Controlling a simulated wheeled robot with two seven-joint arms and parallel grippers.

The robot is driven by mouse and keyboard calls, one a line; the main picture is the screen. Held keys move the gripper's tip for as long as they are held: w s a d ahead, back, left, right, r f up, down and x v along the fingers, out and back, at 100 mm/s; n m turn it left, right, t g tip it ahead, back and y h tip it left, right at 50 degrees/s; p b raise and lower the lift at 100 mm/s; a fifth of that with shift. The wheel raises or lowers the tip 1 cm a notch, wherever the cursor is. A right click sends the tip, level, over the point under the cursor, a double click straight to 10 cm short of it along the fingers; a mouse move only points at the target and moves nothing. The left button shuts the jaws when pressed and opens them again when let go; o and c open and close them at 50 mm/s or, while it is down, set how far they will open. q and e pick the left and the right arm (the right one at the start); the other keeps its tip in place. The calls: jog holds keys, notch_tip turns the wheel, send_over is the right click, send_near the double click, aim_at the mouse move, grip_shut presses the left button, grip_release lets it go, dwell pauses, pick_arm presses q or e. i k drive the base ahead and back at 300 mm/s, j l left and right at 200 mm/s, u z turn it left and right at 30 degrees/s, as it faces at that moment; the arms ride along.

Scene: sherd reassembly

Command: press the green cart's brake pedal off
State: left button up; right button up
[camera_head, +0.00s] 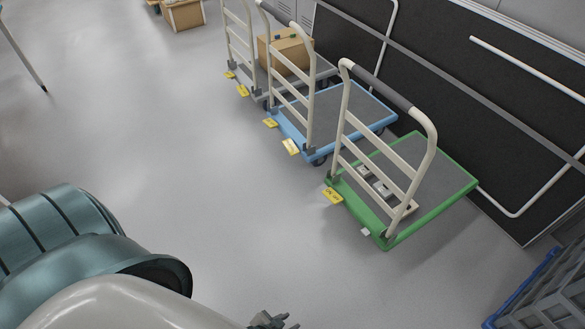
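The green cart (440,217) stands at the right, a flat platform with a dark grey deck and a cream push handle with a grey grip. A yellow pedal (333,195) sticks out low at the left corner of its near edge. A small whitish tab (366,232) sticks out farther along the same edge. Any markings on them are too small to read. My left gripper (270,321) shows only partly at the bottom edge, well apart from and nearer than the cart; its finger opening cannot be made out. My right gripper is out of view.
A blue cart (350,108) with two yellow pedals stands just behind the green one. A grey cart (257,77) with a cardboard box (287,50) is farther back. Black panels (470,105) line the right. A grey-blue crate (545,295) is at lower right. Open floor lies left of the carts.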

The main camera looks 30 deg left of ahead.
aim_at(332, 195)
jog(key=k+u, duration=0.1)
jog(key=u, duration=0.55)
